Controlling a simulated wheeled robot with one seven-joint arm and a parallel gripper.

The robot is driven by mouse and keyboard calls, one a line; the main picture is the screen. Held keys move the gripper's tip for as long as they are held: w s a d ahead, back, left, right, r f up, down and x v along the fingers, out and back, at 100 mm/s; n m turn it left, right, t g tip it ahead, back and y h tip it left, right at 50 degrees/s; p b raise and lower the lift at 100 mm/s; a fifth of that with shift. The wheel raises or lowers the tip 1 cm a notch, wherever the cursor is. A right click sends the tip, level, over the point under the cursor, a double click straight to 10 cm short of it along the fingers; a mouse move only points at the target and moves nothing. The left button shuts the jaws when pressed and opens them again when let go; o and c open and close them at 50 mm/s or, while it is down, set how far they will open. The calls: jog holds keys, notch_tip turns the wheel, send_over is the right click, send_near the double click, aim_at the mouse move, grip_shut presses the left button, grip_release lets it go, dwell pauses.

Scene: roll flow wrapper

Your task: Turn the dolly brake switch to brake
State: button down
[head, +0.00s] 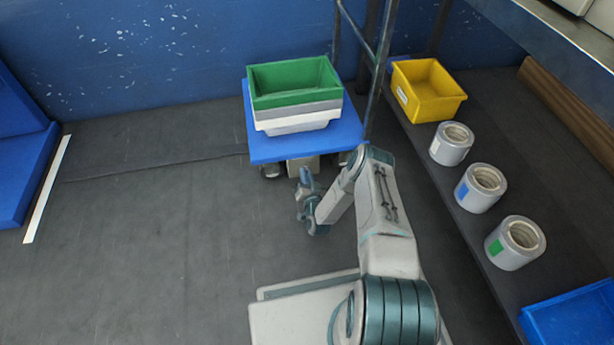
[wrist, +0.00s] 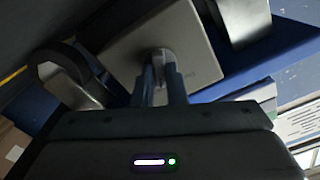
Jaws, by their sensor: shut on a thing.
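The blue dolly (head: 262,150) stands against the blue wall and bears stacked crates. A grey box (head: 303,167) sits under its front edge. In the wrist view this shows as a pale grey plate (wrist: 190,35), tilted in the picture. A small grey brake switch knob (wrist: 161,56) stands out from the plate. My gripper (head: 305,174) is at the dolly's front, just below the box in the picture. In the wrist view my gripper (wrist: 162,72) has both fingers shut on the knob. The fingers hide part of the knob, and I cannot read its position marks.
A green crate (head: 294,83) tops the stack on the dolly. A dark caster wheel (wrist: 65,75) is beside the plate. To the right, a shelf (head: 455,220) holds a yellow bin (head: 428,92) and several rolls. The floor (head: 150,230) at left is clear.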

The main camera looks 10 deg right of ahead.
jog(key=shift+s+f+m, duration=0.1)
jog(key=shift+f+m, duration=0.05)
jog(key=shift+m, duration=0.25)
jog(key=c, duration=1.5)
grip_release()
jog(key=shift+o, duration=0.2)
jog(key=s+p, duration=0.5)
jog(key=s, duration=0.8)
jog(key=shift+s+p, duration=0.3)
jog(key=shift+s, duration=0.1)
